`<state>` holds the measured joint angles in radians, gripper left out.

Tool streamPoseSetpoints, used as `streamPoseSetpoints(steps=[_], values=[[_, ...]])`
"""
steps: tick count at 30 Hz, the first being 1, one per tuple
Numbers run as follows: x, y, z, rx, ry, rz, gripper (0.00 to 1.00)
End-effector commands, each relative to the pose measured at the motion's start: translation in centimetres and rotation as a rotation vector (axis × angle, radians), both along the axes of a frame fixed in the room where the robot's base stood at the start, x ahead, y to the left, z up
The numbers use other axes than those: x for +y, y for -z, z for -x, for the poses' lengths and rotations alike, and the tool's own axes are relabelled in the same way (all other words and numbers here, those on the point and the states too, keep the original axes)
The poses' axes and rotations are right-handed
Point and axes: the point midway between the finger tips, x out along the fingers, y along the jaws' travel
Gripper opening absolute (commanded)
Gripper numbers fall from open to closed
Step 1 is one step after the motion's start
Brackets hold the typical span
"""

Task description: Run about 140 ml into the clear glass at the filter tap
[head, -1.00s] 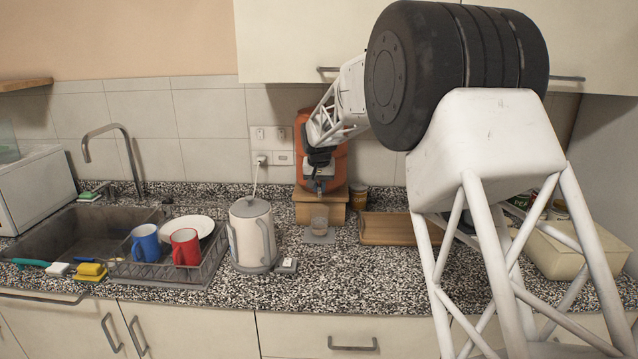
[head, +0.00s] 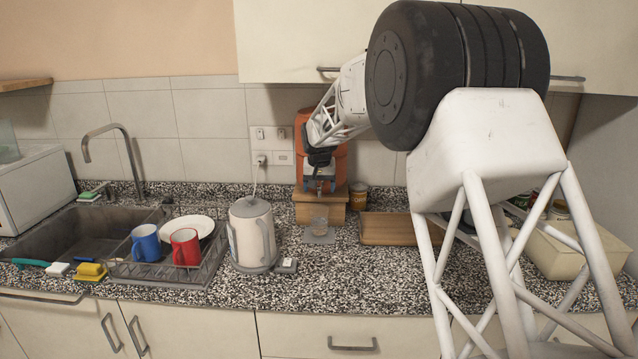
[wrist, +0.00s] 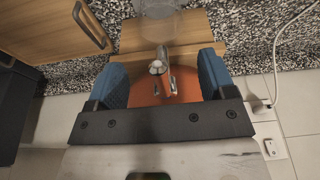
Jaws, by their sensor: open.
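In the wrist view the metal tap (wrist: 162,68) lies between my gripper's blue fingers, with a gap on each side. My gripper (wrist: 168,75) is open; in the head view it is at the dispenser's front (head: 318,184). The glass shows partly at the top of the wrist view (wrist: 160,8). I cannot make out any water in it.
A white kettle (head: 252,235) stands left of the glass, beside a dish rack (head: 170,268) with a blue mug and a red mug. A wooden tray (head: 385,228) and a jar (head: 358,196) are to the right. The front counter is clear.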

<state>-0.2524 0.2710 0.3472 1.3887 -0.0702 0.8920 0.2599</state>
Motion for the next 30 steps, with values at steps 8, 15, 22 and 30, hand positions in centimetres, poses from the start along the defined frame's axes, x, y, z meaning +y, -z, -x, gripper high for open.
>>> streamPoseSetpoints(steps=[8, 15, 22, 30], values=[[0.0, -1.2, 0.0, -0.002, 0.000, 0.000, 0.77], [0.0, -2.9, 0.0, -0.001, 0.000, 0.000, 0.77], [0.0, -4.5, 0.0, -0.001, 0.000, 0.000, 0.77], [0.0, -6.4, 0.0, -0.001, 0.000, 0.000, 0.77]])
